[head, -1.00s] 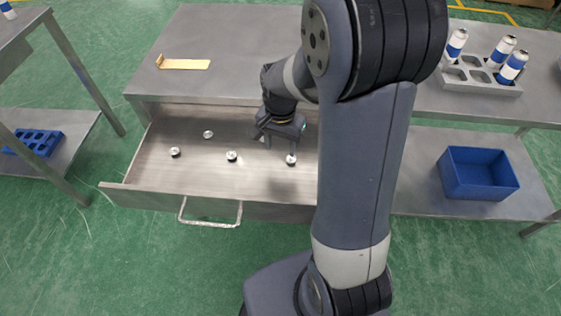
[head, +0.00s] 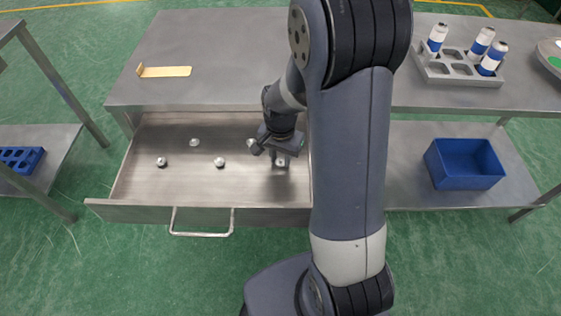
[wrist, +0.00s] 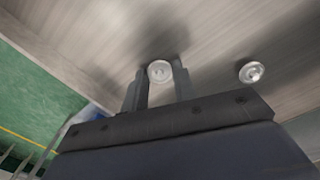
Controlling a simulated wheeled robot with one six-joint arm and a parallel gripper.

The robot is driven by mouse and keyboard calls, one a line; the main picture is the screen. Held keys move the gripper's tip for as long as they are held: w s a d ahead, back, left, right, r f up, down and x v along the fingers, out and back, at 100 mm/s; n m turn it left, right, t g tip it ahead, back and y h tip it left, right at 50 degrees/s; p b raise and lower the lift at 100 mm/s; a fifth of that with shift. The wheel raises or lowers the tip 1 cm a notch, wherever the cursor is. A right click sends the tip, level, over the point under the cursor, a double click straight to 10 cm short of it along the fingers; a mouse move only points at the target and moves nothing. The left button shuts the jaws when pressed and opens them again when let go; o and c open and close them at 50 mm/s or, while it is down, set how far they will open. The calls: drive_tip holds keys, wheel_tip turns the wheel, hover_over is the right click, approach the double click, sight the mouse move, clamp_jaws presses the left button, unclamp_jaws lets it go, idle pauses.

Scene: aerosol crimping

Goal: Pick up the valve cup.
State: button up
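Several small silvery valve cups lie in the open drawer (head: 150,185). In the head view I see one valve cup (head: 280,161) at my gripper's fingertips, with others at the left (head: 161,162), at the back (head: 195,142), in the middle (head: 219,162) and beside the gripper (head: 251,143). My gripper (head: 281,165) points down into the drawer. In the wrist view its open fingers (wrist: 158,88) stand either side of a round valve cup (wrist: 159,71) close to their tips. I cannot tell whether they touch it. A second cup (wrist: 251,72) lies to the right.
A steel table (head: 220,50) stands above the drawer, with a yellow piece (head: 165,71) on it. A grey rack (head: 435,68) with white and blue cans is at the right. A blue bin (head: 465,165) stands on the lower shelf, a blue rack (head: 20,158) far left.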

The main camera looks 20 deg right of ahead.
drive_tip(key=c, duration=0.5)
drive_tip(key=shift+r, duration=0.1)
